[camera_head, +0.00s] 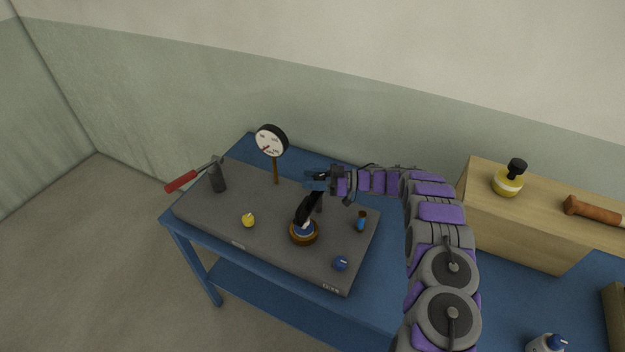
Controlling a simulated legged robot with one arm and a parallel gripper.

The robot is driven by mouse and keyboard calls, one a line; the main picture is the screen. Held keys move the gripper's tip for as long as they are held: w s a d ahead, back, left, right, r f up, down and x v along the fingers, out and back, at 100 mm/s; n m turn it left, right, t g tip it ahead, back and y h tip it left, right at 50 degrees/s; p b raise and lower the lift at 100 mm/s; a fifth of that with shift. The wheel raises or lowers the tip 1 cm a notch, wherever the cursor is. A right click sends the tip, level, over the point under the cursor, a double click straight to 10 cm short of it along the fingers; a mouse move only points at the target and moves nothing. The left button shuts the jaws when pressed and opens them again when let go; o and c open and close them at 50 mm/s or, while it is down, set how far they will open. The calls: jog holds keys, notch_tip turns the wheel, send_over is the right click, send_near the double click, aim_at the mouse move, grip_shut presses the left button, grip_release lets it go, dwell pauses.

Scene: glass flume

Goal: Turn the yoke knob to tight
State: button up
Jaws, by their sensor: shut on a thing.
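My gripper (303,220) points down at the middle of a grey board (275,249) on a blue table. Its dark fingers are shut on a knob on a round, brown-rimmed base (304,239). The fingers cover most of the knob, and only a little white and blue shows around them. I take this as the yoke knob; no name or tight mark on it can be read. A round white dial (270,141) with a dark rim and a needle stands on a post behind it, its print too small to read.
On the board are a yellow ball-like knob (248,221), a blue one (340,264), a small blue-and-brown piece (361,222) and a red-handled lever (181,181) on a dark block. A wooden box (520,230) at right bears a yellow bottle (508,184) and a brown-handled tool (590,211).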

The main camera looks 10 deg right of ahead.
jog(key=shift+s+n+g+b, duration=0.1)
jog(key=shift+n+g+b, duration=0.85)
jog(key=shift+g, duration=0.55)
jog(key=shift+d+r+n+g+b, duration=0.1)
jog(key=shift+r+n+g+b, duration=0.1)
jog(key=shift+n+g+b, duration=0.35)
jog(key=o, duration=0.9)
jog(key=shift+d+f, duration=0.1)
jog(key=shift+o, duration=0.2)
notch_tip(320, 180, up, 4)
jog(key=shift+f+p, duration=0.1)
jog(key=shift+p, duration=0.55)
jog(key=shift+s+d+f, duration=0.1)
jog(key=shift+s, duration=0.8)
jog(key=s+r+p, duration=0.1)
jog(key=s, duration=1.3)
jog(key=shift+r, duration=0.15)
jog(key=shift+s+d, duration=0.1)
jog(key=shift+c, duration=0.2)
